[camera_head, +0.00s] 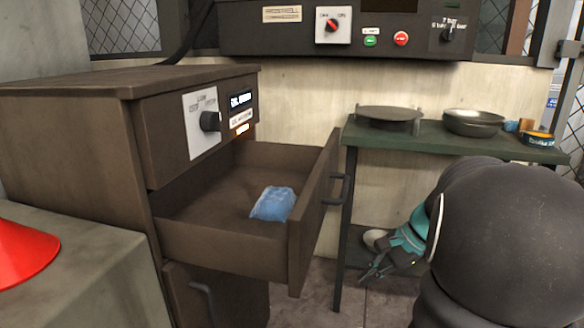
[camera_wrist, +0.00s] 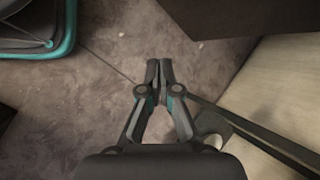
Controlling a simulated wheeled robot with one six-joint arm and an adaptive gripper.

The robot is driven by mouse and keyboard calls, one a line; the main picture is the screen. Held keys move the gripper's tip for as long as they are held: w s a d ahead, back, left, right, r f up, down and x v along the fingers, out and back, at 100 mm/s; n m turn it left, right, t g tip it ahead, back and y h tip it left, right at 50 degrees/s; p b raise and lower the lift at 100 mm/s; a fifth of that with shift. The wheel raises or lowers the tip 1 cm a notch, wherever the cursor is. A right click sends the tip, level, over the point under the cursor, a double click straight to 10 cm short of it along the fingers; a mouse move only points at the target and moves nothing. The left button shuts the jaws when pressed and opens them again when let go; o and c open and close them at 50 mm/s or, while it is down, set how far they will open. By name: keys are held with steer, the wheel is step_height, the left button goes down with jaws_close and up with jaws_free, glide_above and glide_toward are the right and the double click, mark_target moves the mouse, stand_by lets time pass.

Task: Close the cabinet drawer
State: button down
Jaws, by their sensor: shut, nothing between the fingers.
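The brown cabinet (camera_head: 80,150) stands at the left in the head view. Its upper drawer (camera_head: 225,250) is pulled out, with its front panel (camera_head: 318,215) and dark handle (camera_head: 337,188) facing right. A blue packet (camera_head: 272,203) lies inside the drawer. My gripper (camera_head: 368,276) is to the right of the drawer front and lower than its handle, apart from it. In the wrist view my gripper (camera_wrist: 158,68) is shut and empty above the floor.
A green table (camera_head: 430,137) with a round plate (camera_head: 388,116) and a metal bowl (camera_head: 472,122) stands behind my arm. A red cone (camera_head: 22,255) is at the left. A lower cabinet handle (camera_head: 203,295) shows below the drawer. Floor (camera_head: 385,310) is clear below my gripper.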

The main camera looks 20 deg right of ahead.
mark_target(343, 177)
steer(key=w+d+r+m+t+y+p, duration=0.2)
steer(key=w+d+r+m+t+y, duration=0.25)
steer(key=w+d+r+m, duration=0.35)
steer(key=s+d+r+m+t+y, duration=0.1)
steer(key=d+r+m+t+y, duration=0.15)
steer(key=r+y, duration=0.45)
steer(key=w+a, duration=0.2)
steer(key=a, duration=0.1)
steer(key=w+a+r+h+b, duration=0.1)
steer(key=w+a, duration=0.2)
steer(key=a, duration=0.1)
steer(key=w+a+r+n+h, duration=0.1)
steer(key=w+a, duration=0.1)
steer(key=a, duration=0.1)
steer(key=shift+w+a+r+h, duration=0.15)
steer(key=shift+a+r+h, duration=0.1)
steer(key=shift+a, duration=0.15)
steer(key=shift+w, duration=0.1)
